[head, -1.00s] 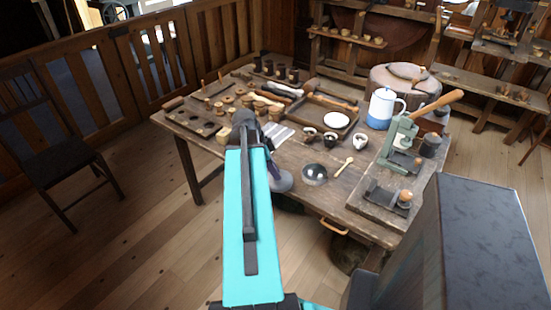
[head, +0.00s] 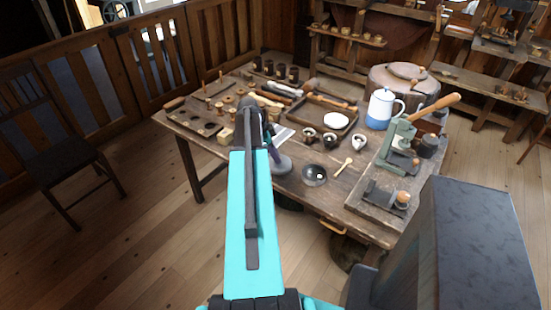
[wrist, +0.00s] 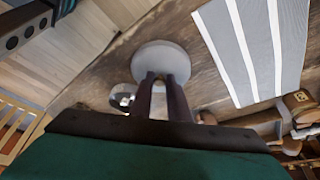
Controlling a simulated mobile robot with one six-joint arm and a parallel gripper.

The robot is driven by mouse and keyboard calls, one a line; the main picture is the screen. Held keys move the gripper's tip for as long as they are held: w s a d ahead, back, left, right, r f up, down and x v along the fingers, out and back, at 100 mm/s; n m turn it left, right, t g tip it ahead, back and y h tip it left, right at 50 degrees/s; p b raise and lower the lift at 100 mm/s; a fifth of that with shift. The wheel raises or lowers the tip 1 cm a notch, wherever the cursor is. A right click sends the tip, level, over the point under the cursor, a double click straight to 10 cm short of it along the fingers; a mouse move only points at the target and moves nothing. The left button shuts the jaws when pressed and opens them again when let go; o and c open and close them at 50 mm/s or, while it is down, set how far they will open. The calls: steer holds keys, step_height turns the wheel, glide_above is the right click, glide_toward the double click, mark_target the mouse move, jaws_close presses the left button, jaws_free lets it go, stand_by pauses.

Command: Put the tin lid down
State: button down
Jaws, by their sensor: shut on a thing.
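The tin lid is a plain grey disc (wrist: 160,60) held at the tips of my gripper (wrist: 162,92). My gripper's two dark fingers are shut on its near edge. In the head view the lid (head: 282,165) shows just right of my arm, near the front edge of the wooden table (head: 330,199). My fingers are mostly hidden behind my arm there. I cannot tell whether the lid touches the tabletop.
A dark round bowl (head: 314,176) stands close to the right of the lid. A striped sheet (head: 284,136) lies behind it. Small cups (head: 331,141), a wooden spoon (head: 344,166), a blue-white pot (head: 380,110) and a green lever press (head: 394,148) stand further right.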

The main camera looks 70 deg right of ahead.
steer(key=shift+w+d, duration=0.25)
steer(key=shift+d, duration=0.5)
steer(key=shift+f, duration=0.15)
steer(key=shift+f+p, duration=0.9)
steer(key=shift+f, duration=0.8)
steer(key=shift+f, duration=0.15)
steer(key=c, duration=1.7)
jaws_free()
steer(key=shift+r, duration=0.3)
steer(key=shift+b+v, duration=1.75)
steer(key=shift+v, duration=4.15)
